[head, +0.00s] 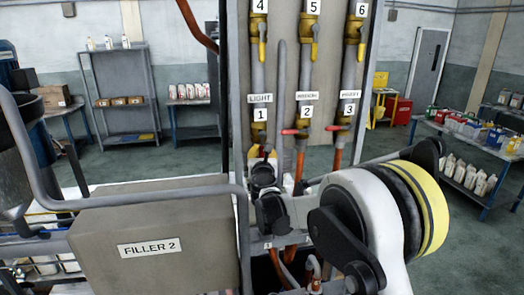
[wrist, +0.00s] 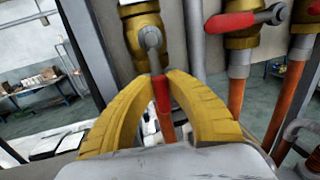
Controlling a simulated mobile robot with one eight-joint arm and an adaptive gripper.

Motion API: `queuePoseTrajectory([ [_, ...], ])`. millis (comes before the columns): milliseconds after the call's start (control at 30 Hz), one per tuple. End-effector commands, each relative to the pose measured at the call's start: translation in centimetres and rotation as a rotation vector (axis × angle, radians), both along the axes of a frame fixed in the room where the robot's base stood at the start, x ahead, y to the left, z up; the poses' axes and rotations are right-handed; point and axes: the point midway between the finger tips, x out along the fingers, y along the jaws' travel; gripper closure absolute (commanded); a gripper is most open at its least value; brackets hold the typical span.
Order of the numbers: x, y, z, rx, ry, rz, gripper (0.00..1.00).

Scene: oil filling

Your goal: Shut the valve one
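Valve one is a brass valve with a red lever, on the left pipe of the front row, under the labels LIGHT and 1. Its brass body shows in the head view (head: 259,132) and in the wrist view (wrist: 146,40). Its red lever (wrist: 162,96) points down, along the pipe. The yellow fingers of my gripper (wrist: 160,76) flank the lever, their tips close together against its sides. My gripper looks shut on the lever. In the head view my wrist hides most of the fingers and the lever.
Valve two (head: 296,131) and valve three (head: 338,128) stand to the right, their red levers lying sideways. Valve two's lever (wrist: 232,22) is near my right finger. The FILLER 2 box (head: 150,245) and a bent grey pipe (head: 140,200) are at the left.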

Motion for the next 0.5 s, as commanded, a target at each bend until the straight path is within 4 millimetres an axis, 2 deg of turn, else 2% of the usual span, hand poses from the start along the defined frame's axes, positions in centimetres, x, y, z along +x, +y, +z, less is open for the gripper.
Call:
queuePoseTrajectory([
  [267, -0.04, 0.07, -0.03, 0.008, 0.003, 0.000, 1.00],
  [500, -0.19, 0.54, -0.12, 0.085, 0.024, -0.001, 1.00],
])
